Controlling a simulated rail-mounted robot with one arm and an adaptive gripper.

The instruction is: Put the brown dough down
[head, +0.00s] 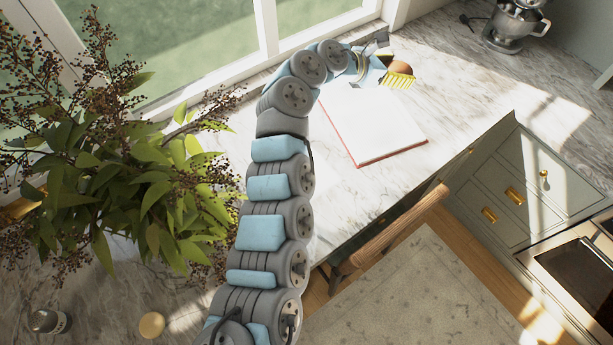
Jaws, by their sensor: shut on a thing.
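The brown dough (401,67) is a small rounded brown lump at the end of my arm, near the far edge of the white board. My gripper (397,81) has yellow comb-like fingers and is shut on the brown dough. The fingers cover the dough's lower part. I cannot tell how high the dough is above the marble counter. The white board (375,128) with a red edge lies flat on the counter, nearer to me than the gripper.
The marble counter (455,80) is clear to the right of the gripper. A stand mixer (515,27) stands at the far right. A leafy plant (130,165) fills the left. A round tan piece (152,325) and a dark jar (48,321) are at lower left. A wooden stool (400,222) stands before the counter.

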